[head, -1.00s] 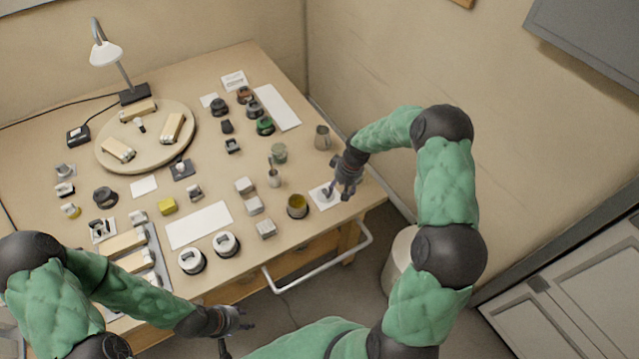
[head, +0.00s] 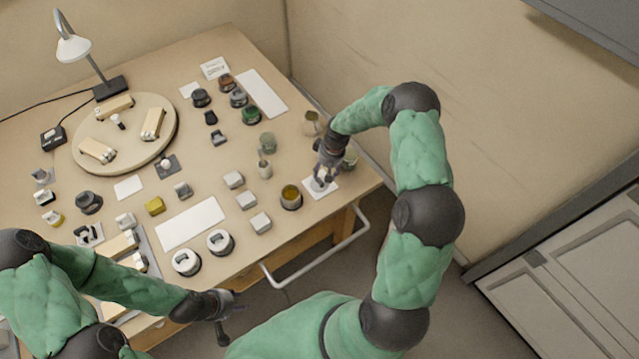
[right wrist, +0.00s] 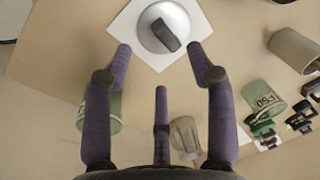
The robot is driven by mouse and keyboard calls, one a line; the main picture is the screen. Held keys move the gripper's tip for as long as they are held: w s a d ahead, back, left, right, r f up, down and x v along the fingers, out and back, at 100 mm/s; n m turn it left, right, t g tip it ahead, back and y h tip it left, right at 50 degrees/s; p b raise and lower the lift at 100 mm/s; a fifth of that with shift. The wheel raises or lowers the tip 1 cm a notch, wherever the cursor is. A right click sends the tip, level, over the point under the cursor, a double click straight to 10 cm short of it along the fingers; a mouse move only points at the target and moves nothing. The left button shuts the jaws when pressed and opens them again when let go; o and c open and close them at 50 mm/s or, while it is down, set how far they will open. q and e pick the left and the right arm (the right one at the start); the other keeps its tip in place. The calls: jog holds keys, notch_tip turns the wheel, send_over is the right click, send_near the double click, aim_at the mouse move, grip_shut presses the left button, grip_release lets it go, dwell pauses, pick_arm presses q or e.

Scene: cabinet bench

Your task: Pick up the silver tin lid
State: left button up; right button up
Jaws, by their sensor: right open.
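The silver tin lid (right wrist: 165,26) is a round domed disc with a dark bar-shaped handle. It lies on a white square card (right wrist: 124,27) in the right wrist view. My right gripper (right wrist: 160,58) is open and empty, with its fingertips just short of the lid and spread to either side of it. In the head view my right gripper (head: 325,174) is over the white card (head: 320,188) at the right edge of the bench and hides most of the lid. My left gripper (head: 222,308) is off the bench's front edge; its finger state is unclear.
An open tin with yellow contents (head: 291,197) stands just left of the card. Green jars (head: 267,142) and a grey-brown cup (head: 312,123) stand nearby. A white rail (head: 318,258) runs along the bench front. A turntable (head: 165,146) and lamp (head: 72,49) are further left.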

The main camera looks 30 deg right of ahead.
aim_at(321, 180)
jog(key=f, duration=0.2)
jog(key=a+f, duration=0.1)
jog(key=f, duration=0.1)
jog(key=shift+w+a+f+b, duration=0.1)
jog(key=shift+w+f+b, duration=0.1)
jog(key=shift+f+b, duration=0.15)
jog(key=shift+r, duration=0.1)
jog(key=shift+c, duration=0.3)
jog(key=c, duration=0.9)
jog(key=shift+s, duration=0.1)
jog(key=shift+c, duration=0.2)
